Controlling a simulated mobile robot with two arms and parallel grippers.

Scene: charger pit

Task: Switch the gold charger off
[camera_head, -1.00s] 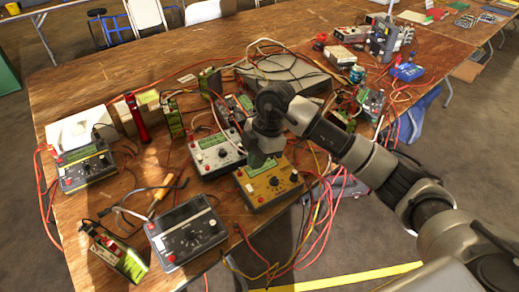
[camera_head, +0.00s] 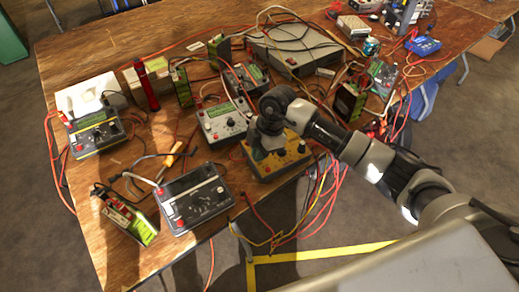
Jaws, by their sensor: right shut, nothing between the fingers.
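The gold charger (camera_head: 290,158) sits near the front edge of the wooden table, with a gold front panel, dark knobs and red cables at its right. My right gripper (camera_head: 264,151) is shut and empty, pointing down over the left part of the charger's panel. It hides the display and the panel's left side, so I cannot see the switch there or tell whether the fingertips touch the panel. My left gripper is not in view.
A white-silver charger (camera_head: 222,122) stands just left of the gold one. A black charger (camera_head: 195,198) and a green battery pack (camera_head: 127,220) lie at front left. A large grey box (camera_head: 298,48) stands behind. Loose cables crowd the table.

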